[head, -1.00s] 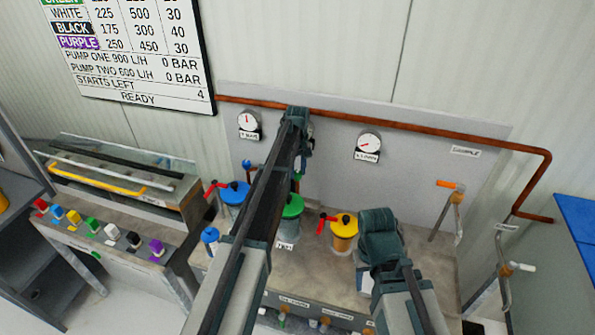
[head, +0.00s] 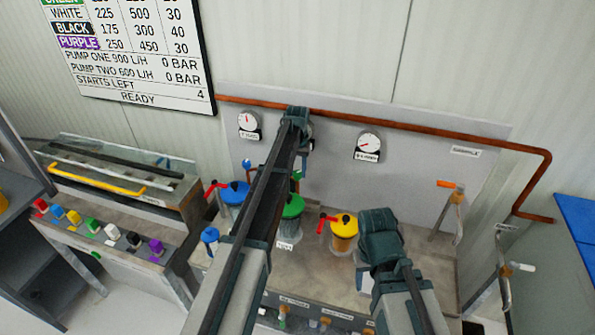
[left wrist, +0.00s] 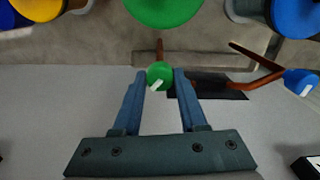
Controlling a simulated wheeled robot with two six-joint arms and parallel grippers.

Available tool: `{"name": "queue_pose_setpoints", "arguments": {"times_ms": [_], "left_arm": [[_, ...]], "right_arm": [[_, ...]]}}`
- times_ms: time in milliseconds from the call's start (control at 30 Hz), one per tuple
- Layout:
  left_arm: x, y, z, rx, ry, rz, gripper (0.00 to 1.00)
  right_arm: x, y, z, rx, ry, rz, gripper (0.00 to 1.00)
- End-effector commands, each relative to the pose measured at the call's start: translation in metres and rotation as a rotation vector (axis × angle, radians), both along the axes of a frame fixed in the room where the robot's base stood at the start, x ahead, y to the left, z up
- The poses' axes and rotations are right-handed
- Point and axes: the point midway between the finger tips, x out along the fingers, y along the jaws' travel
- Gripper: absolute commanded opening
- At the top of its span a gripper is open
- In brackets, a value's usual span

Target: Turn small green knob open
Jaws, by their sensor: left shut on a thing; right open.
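The small green knob (left wrist: 159,76) is a round green cap with a white mark, on a copper pipe. In the left wrist view it sits between the two blue fingers of my left gripper (left wrist: 161,82), which is shut on it. The white mark lies diagonally across the cap. In the head view my left gripper (head: 302,160) reaches down near the back panel, and my own arm hides most of this spot. My right gripper (head: 364,280) is open and empty over the bench, right of the yellow-topped pot, with its fingers partly hidden.
Blue (head: 235,193), green (head: 292,206) and yellow (head: 344,226) topped pots stand on the bench. A small blue knob (left wrist: 300,82) is beside the green one. Two gauges (head: 248,121) are on the panel under a copper pipe (head: 430,130). An orange-handled valve (head: 450,184) stands at right.

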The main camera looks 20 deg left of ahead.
Motion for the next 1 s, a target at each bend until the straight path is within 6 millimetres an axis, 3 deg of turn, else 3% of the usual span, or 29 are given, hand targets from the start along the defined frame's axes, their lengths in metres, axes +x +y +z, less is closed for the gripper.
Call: {"name": "queue_pose_setpoints", "arguments": {"times_ms": [600, 1000], "left_arm": [[-0.0001, 0.0000, 0.0000, 0.000, 0.000, -0.576, 0.00], [-0.0002, 0.0001, 0.0000, 0.000, 0.000, -0.834, 0.00]], "right_arm": [[0.0000, 0.0000, 0.0000, 0.000, 0.000, 0.000, 0.50], [0.0000, 0.0000, 0.0000, 0.000, 0.000, 0.000, 0.50]]}}
